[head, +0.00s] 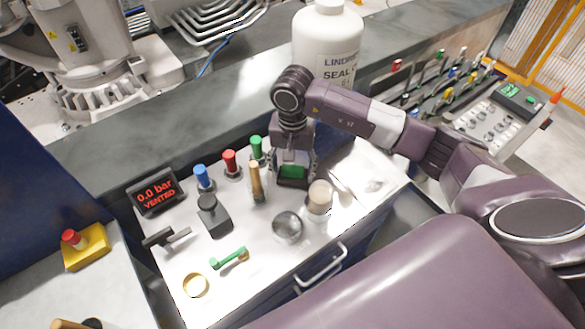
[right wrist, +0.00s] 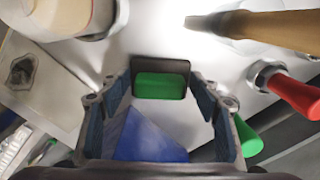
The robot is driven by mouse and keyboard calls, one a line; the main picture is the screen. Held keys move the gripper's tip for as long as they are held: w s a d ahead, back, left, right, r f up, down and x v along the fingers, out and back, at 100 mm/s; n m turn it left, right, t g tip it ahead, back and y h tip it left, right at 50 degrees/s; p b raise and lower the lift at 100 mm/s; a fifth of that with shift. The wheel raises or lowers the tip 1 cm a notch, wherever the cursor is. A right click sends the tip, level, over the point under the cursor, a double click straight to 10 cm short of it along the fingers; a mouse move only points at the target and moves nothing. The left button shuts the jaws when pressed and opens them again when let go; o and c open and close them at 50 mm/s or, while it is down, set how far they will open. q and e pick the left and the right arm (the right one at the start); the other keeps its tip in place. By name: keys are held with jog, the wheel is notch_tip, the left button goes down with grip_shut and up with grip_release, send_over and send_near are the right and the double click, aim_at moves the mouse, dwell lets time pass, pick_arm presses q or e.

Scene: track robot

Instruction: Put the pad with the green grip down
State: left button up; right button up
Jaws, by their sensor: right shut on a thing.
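The pad with the green grip shows in the head view (head: 292,172) as a green block on a dark base. In the right wrist view the pad (right wrist: 160,86) sits between the fingertips, green side towards the camera. My right gripper (head: 292,168) points down at the back of the white worktop (head: 262,262) and is shut on the pad. It also shows in the right wrist view (right wrist: 160,92), one finger at each side of the pad. I cannot tell whether the pad's underside touches the worktop. My left gripper is not in view.
Close by stand a wooden-handled tool (head: 256,182), a cream round-topped thing (head: 320,197) and a glassy ball (head: 287,226). Blue (head: 203,178), red (head: 231,163) and green (head: 257,147) handles line the back. A large white bottle (head: 325,45) stands behind.

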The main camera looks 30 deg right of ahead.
aim_at(292, 169)
jog(key=shift+f+b, duration=0.2)
jog(key=shift+b, duration=0.1)
jog(key=o, duration=1)
jog(key=shift+r, duration=0.1)
jog(key=shift+o, duration=0.2)
jog(key=shift+r, duration=0.3)
notch_tip(292, 169, up, 12)
jog(key=b, duration=0.3)
jog(key=shift+f, duration=0.15)
